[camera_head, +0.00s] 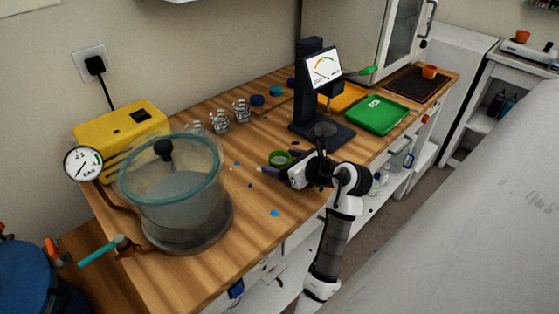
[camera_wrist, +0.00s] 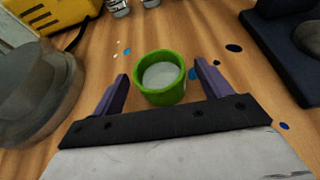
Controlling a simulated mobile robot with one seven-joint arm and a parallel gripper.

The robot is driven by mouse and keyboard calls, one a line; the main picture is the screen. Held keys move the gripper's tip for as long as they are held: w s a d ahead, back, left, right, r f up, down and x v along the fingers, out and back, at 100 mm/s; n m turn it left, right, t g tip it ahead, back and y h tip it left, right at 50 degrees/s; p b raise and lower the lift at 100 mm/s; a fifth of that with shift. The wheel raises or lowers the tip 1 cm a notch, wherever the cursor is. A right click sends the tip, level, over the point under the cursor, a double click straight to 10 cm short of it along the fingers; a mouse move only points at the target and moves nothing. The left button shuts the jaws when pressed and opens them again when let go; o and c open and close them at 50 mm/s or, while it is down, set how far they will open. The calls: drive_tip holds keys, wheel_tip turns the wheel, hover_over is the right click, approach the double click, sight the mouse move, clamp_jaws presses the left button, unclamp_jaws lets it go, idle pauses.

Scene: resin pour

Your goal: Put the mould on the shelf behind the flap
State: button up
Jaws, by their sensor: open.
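A small round green cup-like mould (camera_head: 279,159) stands upright on the wooden bench, holding pale grey material. In the wrist view the green mould (camera_wrist: 160,93) sits between the two purple fingers of my gripper (camera_wrist: 160,76). The fingers are apart, with a gap visible on each side of the mould. In the head view my gripper (camera_head: 275,163) is low over the bench at the mould. A white cabinet with a glazed door (camera_head: 409,38) stands at the back right; I cannot tell whether this door is the flap. No shelf inside it can be made out.
A clear vacuum chamber (camera_head: 175,195) with a gauge (camera_head: 83,163) stands at left, before a yellow box (camera_head: 120,130). A dark stand with a dial display (camera_head: 323,67) is close behind my gripper. A green tray (camera_head: 377,115) lies right. Small glass jars (camera_head: 220,122) stand behind.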

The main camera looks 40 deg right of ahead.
drive_tip(key=shift+x, duration=1.25)
drive_tip(key=c, duration=1.2)
drive_tip(key=shift+r, duration=0.1)
wheel_tip(320, 180, up, 20)
drive_tip(key=b, duration=0.3)
